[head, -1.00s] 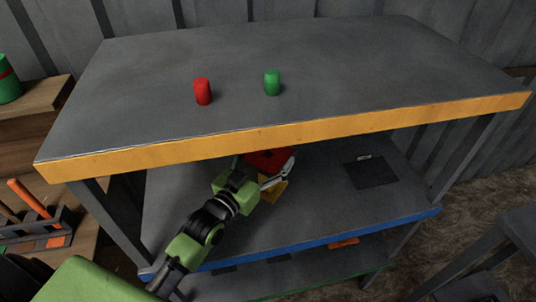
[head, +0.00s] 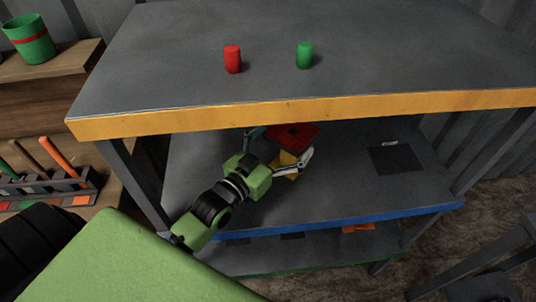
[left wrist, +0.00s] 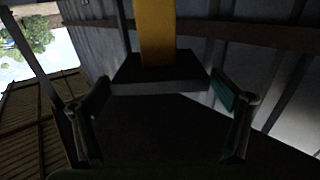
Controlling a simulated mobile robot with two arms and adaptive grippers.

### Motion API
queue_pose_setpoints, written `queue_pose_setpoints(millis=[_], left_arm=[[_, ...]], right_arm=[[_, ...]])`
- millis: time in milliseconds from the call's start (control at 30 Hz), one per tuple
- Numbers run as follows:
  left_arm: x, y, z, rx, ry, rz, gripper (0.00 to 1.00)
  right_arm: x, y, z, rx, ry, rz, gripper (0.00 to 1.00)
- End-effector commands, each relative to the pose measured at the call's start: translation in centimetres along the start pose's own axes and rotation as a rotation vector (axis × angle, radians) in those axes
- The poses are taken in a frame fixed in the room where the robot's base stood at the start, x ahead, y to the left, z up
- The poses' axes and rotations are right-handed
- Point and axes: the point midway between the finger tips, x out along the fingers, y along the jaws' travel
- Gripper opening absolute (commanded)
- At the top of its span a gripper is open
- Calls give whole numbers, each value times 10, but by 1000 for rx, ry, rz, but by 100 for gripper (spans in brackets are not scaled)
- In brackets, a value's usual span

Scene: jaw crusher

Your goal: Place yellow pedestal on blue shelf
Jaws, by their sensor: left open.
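The yellow pedestal (head: 289,158) stands on the blue-edged shelf (head: 340,190), with a red-topped dark piece (head: 292,134) at its upper end. In the left wrist view a yellow post (left wrist: 155,32) meets a dark block (left wrist: 160,74). My left gripper (head: 281,143) reaches in under the top shelf, its fingers open on either side of the pedestal. In the left wrist view its fingers (left wrist: 162,92) are spread wide, with visible gaps to the dark block. The pedestal's base is partly hidden behind my gripper. My right gripper is not in view.
The orange-edged top shelf (head: 300,112) overhangs my left arm and carries a red cylinder (head: 232,59) and a green cylinder (head: 305,55). A dark square (head: 395,160) lies on the blue shelf at right. A tool rack (head: 50,187) stands at left.

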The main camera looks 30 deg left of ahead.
Motion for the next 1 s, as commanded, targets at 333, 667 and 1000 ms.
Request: queue_pose_setpoints(millis=[333, 667, 1000], left_arm=[[-64, 0, 2, 1, -3, 0, 93], [-84, 0, 0, 1, -1, 1, 93], [-84, 0, 0, 1, 0, 0, 93]], right_arm=[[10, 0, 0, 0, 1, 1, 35], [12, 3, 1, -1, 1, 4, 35], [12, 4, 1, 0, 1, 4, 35]])
